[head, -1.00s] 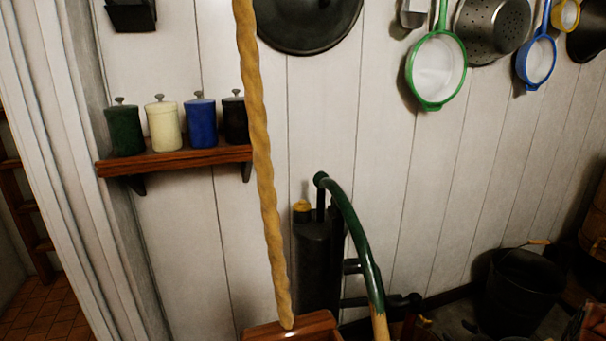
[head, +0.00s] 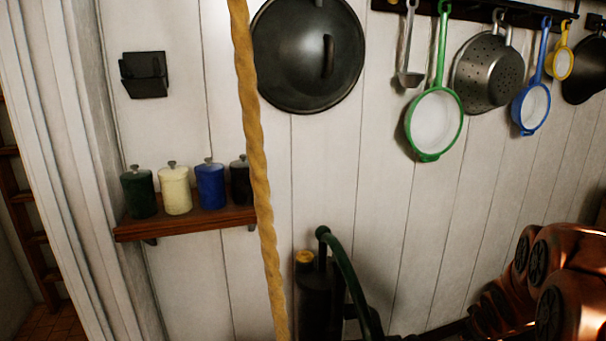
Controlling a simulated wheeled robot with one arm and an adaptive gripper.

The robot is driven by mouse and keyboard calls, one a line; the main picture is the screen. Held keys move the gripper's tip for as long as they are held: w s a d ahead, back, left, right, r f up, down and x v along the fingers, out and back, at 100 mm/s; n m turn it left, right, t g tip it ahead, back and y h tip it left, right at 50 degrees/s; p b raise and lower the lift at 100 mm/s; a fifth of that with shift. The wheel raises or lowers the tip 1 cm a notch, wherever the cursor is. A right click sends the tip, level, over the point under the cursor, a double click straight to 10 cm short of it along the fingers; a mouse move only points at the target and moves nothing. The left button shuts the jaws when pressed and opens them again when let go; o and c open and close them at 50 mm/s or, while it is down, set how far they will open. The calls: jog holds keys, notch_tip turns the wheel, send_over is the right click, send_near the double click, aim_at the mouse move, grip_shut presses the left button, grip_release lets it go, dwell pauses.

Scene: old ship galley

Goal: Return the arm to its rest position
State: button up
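My arm (head: 565,275) shows in the head view as copper-coloured, rounded links at the lower right edge. It lies in front of the white plank wall. My gripper is outside the picture, so its fingers and anything in them are hidden.
A rope (head: 253,130) hangs close in front. A shelf (head: 185,225) with several canisters is at left. A dark pump (head: 317,290) with a green handle stands below. A pan lid (head: 308,55), a green strainer (head: 434,122) and a colander (head: 488,75) hang on the wall.

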jog(key=s+a+r+m+g+y+p, duration=0.1)
jog(key=s+a+r+p, duration=0.3)
jog(key=s+a+r, duration=0.4)
jog(key=s+a+r+m+g+y+p, duration=0.1)
jog(key=s+a+r+g+p, duration=0.3)
jog(key=s, duration=1.2)
jog(key=s+a+r+m+g+y+p, duration=0.1)
jog(key=s+a+r+g+p, duration=0.2)
jog(key=s+a+r, duration=0.9)
jog(key=shift+s+a+r+p, duration=0.2)
jog(key=shift+a+r+p, duration=0.35)
jog(key=shift+p, duration=0.4)
jog(key=shift+d, duration=0.1)
